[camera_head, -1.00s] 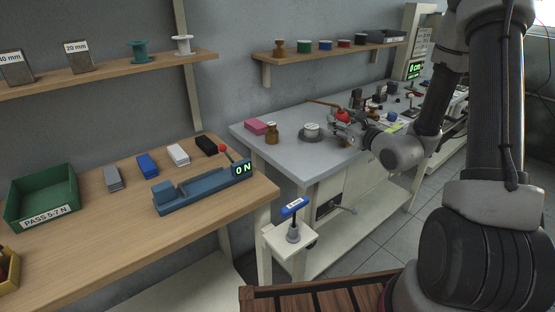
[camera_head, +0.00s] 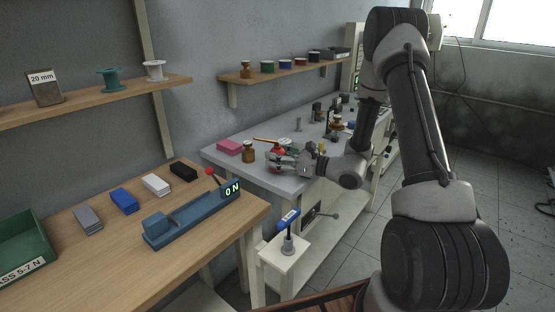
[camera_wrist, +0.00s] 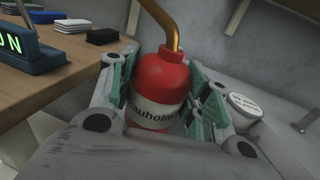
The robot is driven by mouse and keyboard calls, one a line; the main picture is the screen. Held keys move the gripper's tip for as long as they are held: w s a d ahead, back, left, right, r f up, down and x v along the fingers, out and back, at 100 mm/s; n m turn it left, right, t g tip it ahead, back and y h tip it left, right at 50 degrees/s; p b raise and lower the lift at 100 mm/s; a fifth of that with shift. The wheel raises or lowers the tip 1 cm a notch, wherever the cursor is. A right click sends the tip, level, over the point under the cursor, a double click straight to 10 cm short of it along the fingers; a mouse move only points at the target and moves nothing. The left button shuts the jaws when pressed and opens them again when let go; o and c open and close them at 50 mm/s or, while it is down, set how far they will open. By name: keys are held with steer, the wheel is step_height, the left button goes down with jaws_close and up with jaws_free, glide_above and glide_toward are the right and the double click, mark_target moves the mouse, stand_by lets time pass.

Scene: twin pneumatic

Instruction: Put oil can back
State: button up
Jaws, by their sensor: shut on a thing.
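The oil can (camera_wrist: 158,84) is red with a cream label and a brass-coloured spout, and stands about upright between my fingers in the wrist view. My gripper (camera_wrist: 160,95) is shut on it, with green pads at both sides of its body. In the head view the oil can (camera_head: 278,153) shows small and red at my gripper (camera_head: 281,158), over the near part of the grey table (camera_head: 232,166). Part of the can is hidden by my gripper. I cannot tell whether its base touches the table.
A pink block (camera_head: 229,147) and a brown bottle (camera_head: 248,152) stand left of my gripper. A round lidded tin (camera_wrist: 245,106) is close on the right in the wrist view.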

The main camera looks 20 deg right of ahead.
steer(key=shift+f, duration=0.35)
steer(key=shift+f, duration=0.1)
steer(key=o, duration=0.9)
steer(key=shift+o, duration=0.2)
